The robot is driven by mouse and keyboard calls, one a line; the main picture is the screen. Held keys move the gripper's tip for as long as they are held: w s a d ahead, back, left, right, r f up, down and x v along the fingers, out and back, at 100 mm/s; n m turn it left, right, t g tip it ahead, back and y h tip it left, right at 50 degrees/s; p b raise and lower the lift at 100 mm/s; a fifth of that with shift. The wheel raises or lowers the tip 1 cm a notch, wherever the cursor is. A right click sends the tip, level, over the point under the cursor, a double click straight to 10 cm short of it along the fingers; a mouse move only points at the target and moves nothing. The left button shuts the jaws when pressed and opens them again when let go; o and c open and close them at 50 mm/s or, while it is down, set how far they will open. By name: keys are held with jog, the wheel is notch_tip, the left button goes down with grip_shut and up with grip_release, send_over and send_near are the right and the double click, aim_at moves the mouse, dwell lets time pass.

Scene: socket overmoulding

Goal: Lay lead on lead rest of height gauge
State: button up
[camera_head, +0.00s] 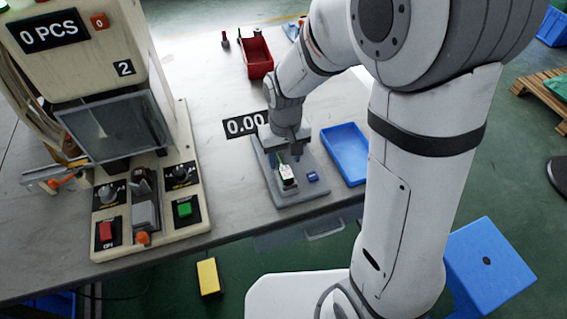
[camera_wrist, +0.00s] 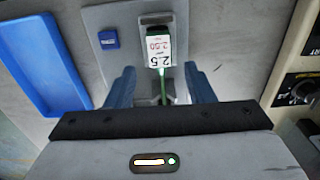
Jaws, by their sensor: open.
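The height gauge (camera_head: 298,190) is a grey plate on the table with a 0.00 display (camera_head: 244,124) behind it. It also shows in the wrist view (camera_wrist: 110,70). A green lead (camera_wrist: 161,84) runs back from a white piece marked 2.5 and 2.50 (camera_wrist: 159,47), which is over the gauge plate; it shows white in the head view (camera_head: 287,175). My gripper (camera_head: 290,150) is low over the gauge. In the wrist view my gripper (camera_wrist: 160,76) is open, its blue fingers apart on either side of the lead. Whether the lead touches its rest is hidden.
A blue button (camera_head: 312,176) sits on the gauge plate. A blue tray (camera_head: 345,153) lies to its right, and a red bin (camera_head: 256,57) stands behind. The moulding machine (camera_head: 150,190) with its control panel stands left. Bare table lies between machine and gauge.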

notch_tip(320, 180, up, 8)
jog(key=s+d+r+m+t, duration=0.2)
jog(key=s+d+r, duration=0.3)
jog(key=s+d, duration=0.7)
jog(key=shift+r+m+t, duration=0.15)
jog(key=shift+m+t, duration=0.15)
jog(key=shift+m, duration=0.3)
jog(key=shift+s+r+p, duration=0.1)
jog(key=shift+p, duration=0.2)
